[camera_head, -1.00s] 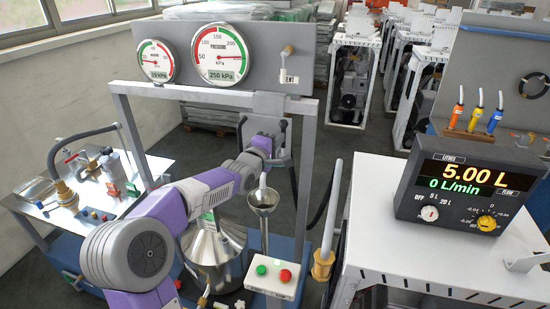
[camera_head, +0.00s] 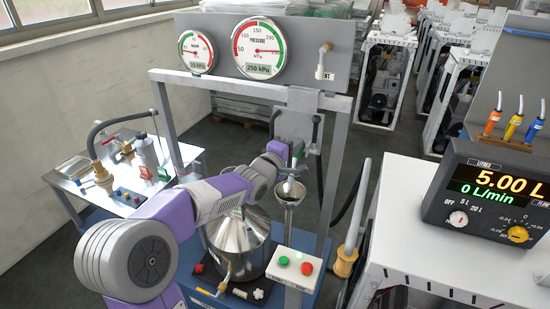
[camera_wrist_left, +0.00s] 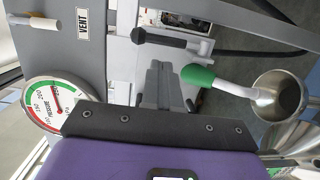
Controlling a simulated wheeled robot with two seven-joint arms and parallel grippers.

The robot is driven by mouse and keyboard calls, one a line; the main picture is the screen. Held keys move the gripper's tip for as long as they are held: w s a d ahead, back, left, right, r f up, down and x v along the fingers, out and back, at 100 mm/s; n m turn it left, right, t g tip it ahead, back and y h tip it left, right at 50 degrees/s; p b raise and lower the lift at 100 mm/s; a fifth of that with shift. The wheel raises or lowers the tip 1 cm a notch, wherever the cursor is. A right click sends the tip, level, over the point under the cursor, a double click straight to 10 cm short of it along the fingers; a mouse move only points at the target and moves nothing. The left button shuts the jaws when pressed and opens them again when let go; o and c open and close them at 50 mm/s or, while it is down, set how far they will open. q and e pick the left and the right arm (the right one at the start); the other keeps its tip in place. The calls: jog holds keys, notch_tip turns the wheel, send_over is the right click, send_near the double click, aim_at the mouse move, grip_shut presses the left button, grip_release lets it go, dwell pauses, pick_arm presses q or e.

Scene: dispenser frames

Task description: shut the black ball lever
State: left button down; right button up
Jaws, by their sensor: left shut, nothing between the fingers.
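The black-handled lever (camera_wrist_left: 160,38) shows in the wrist view with a rounded black end and a light stem running to the right. In the head view a black upright handle (camera_head: 317,120) at the right side of the grey valve plate looks like the same lever. My left gripper (camera_wrist_left: 160,70) is shut and empty, with its fingertips just below the lever in the wrist view and apart from it in the picture. In the head view this gripper (camera_head: 292,152) is in front of the valve plate, partly hidden by my wrist.
A white spout with a green grip (camera_wrist_left: 198,75) is close beside my fingers and leads to a funnel (camera_wrist_left: 280,95). The grey frame post (camera_head: 330,180) and a black hose are at the right. A steel tank (camera_head: 240,245) stands below my arm.

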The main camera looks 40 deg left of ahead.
pick_arm(q)
jog(key=s+p, duration=0.1)
jog(key=s, duration=0.5)
jog(key=shift+d+f, duration=0.15)
jog(key=shift+d, duration=0.15)
jog(key=shift+s, duration=0.15)
